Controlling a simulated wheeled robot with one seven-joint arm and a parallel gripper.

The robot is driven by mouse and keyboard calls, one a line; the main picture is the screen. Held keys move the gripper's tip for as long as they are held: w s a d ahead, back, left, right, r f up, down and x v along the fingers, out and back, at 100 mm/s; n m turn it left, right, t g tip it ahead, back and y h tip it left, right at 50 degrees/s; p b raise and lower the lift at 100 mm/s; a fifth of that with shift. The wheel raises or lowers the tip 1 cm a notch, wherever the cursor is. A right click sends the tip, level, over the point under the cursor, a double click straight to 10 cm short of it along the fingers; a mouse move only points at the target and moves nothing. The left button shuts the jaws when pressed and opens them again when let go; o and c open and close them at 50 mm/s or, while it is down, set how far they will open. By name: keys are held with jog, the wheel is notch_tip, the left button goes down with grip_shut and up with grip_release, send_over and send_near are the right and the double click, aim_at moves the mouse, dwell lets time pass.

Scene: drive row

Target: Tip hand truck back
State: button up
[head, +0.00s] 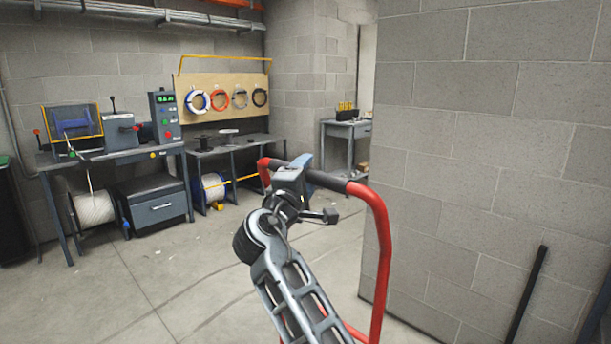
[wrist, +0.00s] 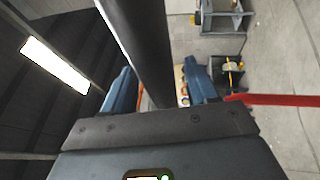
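The hand truck has a red tube frame (head: 383,255) with a black grip sleeve (head: 328,180) across its top. It stands in front of me, and my arm covers much of its lower part. My gripper (head: 304,166) is at the grip sleeve, near its middle. In the wrist view the dark bar (wrist: 140,45) passes between the two blue fingers of my gripper (wrist: 158,75). Gaps show on both sides of the bar, so the fingers are open around it. The truck's wheels and toe plate are hidden or out of view.
A block wall (head: 480,150) stands close on the right, with a black post (head: 527,295) by it. A workbench (head: 110,155) with machines and a cable reel (head: 92,208) is at the left. A side table (head: 347,130) stands behind. The concrete floor at the left is clear.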

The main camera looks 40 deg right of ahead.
grip_shut()
dwell(0.3)
